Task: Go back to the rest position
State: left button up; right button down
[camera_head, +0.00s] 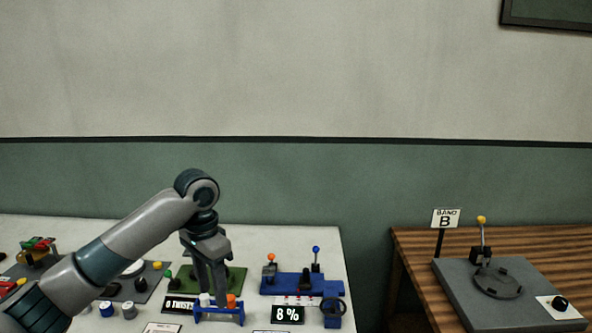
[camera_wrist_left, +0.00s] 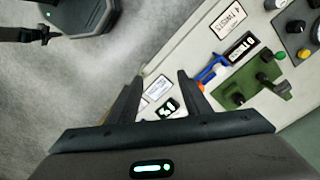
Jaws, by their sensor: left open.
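My left gripper (camera_head: 214,290) comes in from the left in the head view, pointing down over the white table near the green device and a blue rack. Its two fingers also show in the left wrist view (camera_wrist_left: 160,80), apart, with nothing between them. The fingers overlap the rack in the head view; I cannot tell whether they touch it. My right gripper is not in view.
The white table (camera_head: 300,240) holds a green device (camera_head: 236,279), a blue rack (camera_head: 230,319), a blue lever device (camera_head: 288,284) and an "8 %" display (camera_head: 288,314). A gap separates it from a wooden table (camera_head: 410,262) with a grey lever unit (camera_head: 455,290).

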pick_arm(q)
jog(key=s+d+f+h, duration=0.1)
jog(key=s+d+f, duration=0.2)
jog(key=s+f, duration=0.35)
jog(key=s+d+f+t+h, duration=0.1)
jog(key=s+d+f, duration=0.25)
jog(key=f, duration=0.65)
jog(key=s+d+f+h, duration=0.1)
jog(key=s+d+f, duration=0.2)
jog(key=s+f, duration=0.35)
jog(key=s+a+f+n+t+y, duration=0.1)
jog(key=s+a+f+n, duration=0.15)
jog(key=s+a, duration=0.4)
jog(key=s+a+f+n+t+y, duration=0.1)
jog(key=s+a+f+n, duration=0.15)
jog(key=s, duration=0.65)
jog(key=s+a+f+n+y, duration=0.1)
jog(key=s+a+f, duration=0.2)
jog(key=s+a, duration=0.35)
notch_tip(320, 180, down, 29)
jog(key=s+d+g, duration=0.1)
jog(key=s+d, duration=0.1)
jog(key=s+a+f+g, duration=0.1)
jog(key=s+a+f, duration=0.2)
jog(key=s+f, duration=1.4)
jog(key=shift+s+f+b, duration=0.25)
jog(key=shift+s+b, duration=0.2)
jog(key=shift+s, duration=0.25)
